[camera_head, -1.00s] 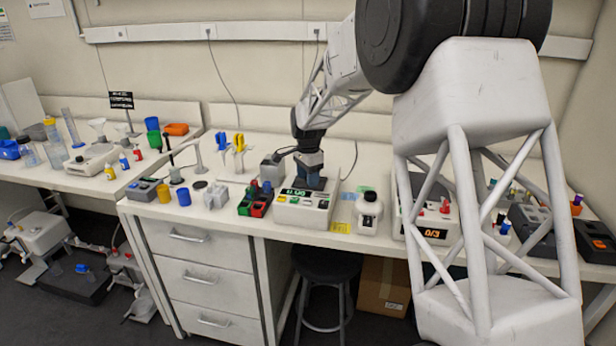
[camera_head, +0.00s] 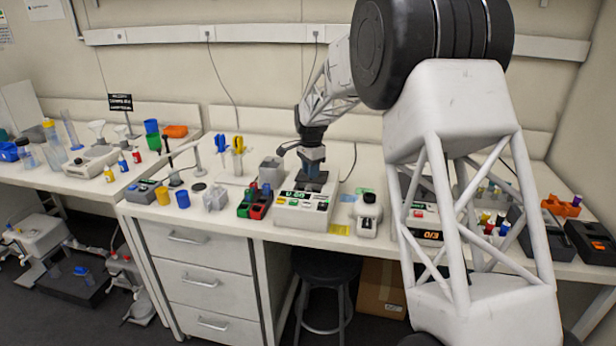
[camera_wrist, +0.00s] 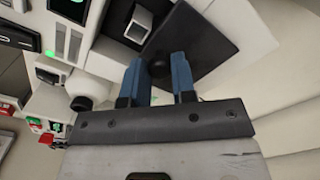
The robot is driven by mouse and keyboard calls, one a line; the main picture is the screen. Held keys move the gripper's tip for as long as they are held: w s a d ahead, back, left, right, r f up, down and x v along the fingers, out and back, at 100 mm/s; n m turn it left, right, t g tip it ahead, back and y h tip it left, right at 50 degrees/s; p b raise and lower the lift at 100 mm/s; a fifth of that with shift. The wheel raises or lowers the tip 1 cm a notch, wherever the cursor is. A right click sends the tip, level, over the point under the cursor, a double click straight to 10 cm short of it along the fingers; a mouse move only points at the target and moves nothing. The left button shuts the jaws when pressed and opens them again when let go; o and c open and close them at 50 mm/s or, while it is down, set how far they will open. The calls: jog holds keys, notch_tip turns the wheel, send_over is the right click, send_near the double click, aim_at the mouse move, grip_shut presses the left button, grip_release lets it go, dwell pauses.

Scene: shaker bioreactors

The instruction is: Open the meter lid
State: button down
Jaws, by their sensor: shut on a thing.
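The meter (camera_head: 300,215) is a white box with a green-lit display and coloured buttons on the bench. It also shows at the upper left of the wrist view (camera_wrist: 70,45). Its dark flat lid (camera_wrist: 215,35) has a round dark knob, partly hidden between my fingers. A pale square-edged well (camera_wrist: 139,25) shows beside the lid's dark surface. My gripper (camera_wrist: 160,78) has its two blue fingers on either side of the knob, shut on it. In the head view my gripper (camera_head: 312,168) is above the back of the meter.
A white bottle with a dark cap (camera_head: 367,214) stands just right of the meter. A red-green rack (camera_head: 255,203) and a grey container (camera_head: 271,171) stand to its left. Another white device (camera_head: 425,222) is partly hidden behind my arm.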

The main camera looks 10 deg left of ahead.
jog(key=shift+w, duration=1.35)
jog(key=c, duration=0.9)
grip_release()
jog(key=shift+c, duration=0.2)
notch_tip(320, 180, up, 8)
jog(key=shift+f, duration=0.1)
